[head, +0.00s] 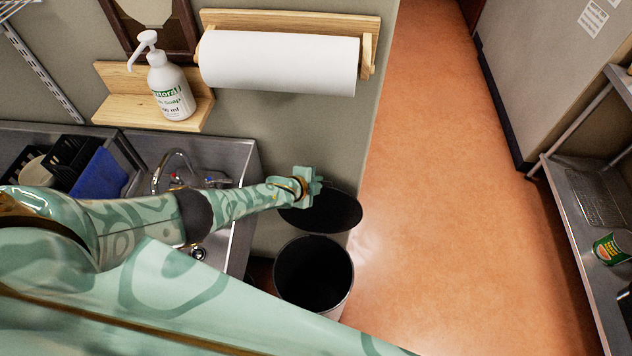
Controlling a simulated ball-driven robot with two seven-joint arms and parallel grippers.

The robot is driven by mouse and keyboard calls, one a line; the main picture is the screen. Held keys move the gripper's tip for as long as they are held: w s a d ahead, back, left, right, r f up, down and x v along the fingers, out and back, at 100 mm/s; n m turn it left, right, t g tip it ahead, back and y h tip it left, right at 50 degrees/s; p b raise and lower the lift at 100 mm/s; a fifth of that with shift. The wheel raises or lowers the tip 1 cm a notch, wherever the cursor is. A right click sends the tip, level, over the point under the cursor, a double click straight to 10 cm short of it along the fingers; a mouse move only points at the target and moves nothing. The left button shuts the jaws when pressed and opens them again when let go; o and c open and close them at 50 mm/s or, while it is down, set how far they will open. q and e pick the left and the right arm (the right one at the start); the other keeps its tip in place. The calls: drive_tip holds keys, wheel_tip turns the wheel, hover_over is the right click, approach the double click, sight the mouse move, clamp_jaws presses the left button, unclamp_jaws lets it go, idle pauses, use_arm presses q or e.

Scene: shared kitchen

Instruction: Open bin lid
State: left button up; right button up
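The bin (343,300) stands on the floor beside the end of the sink counter. Its dark round lid (333,211) is raised behind the opening, and the black inside of the bin shows. My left arm comes in from the left over the sink. My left gripper (316,187) is at the upper edge of the lid, against it or just in front of it; I cannot tell if they touch. Its fingers are small and partly hidden, so their opening is unclear. My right gripper is not in view.
The steel sink (238,150) with a tap and a dish rack (75,155) lies at left. A soap bottle (170,88) and paper towel roll (280,62) are on the wall above. The orange floor (450,200) is clear.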

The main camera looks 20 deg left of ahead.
use_arm(q)
drive_tip(key=shift+o, duration=1.1)
drive_tip(key=shift+w+a, duration=0.1)
drive_tip(key=shift+w, duration=0.05)
drive_tip(key=shift+r, duration=0.1)
drive_tip(key=p+v, duration=0.5)
drive_tip(key=v, duration=0.2)
drive_tip(key=shift+r, duration=0.1)
